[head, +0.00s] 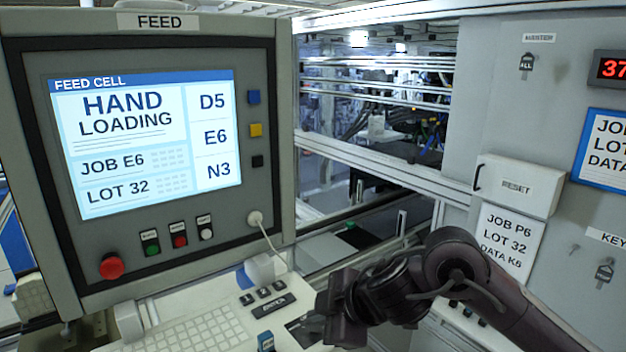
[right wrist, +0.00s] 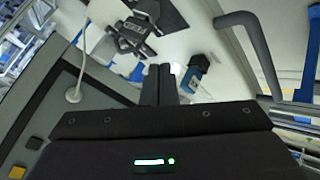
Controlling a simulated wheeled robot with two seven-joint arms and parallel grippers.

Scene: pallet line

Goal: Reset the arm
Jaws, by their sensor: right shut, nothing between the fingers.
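My right gripper (head: 326,312) is low in the middle of the head view, over the right part of the keyboard console (head: 215,310). Its fingers (right wrist: 160,84) are together and empty in the right wrist view. A white box labelled RESET (head: 516,187), with a dark handle at its left side, is on the grey cabinet at right, up and to the right of my gripper and apart from it. Machinery with dark cables (head: 395,125) shows behind the rails; I cannot make out an arm there. My left gripper is not in view.
The FEED panel (head: 285,130) stands at left, with a lit screen (head: 150,140), a red knob (head: 112,266) and several small buttons. A cable (head: 268,235) hangs from it. A small blue block (head: 265,341) is on the console near my gripper. Metal rails (head: 385,175) cross the middle.

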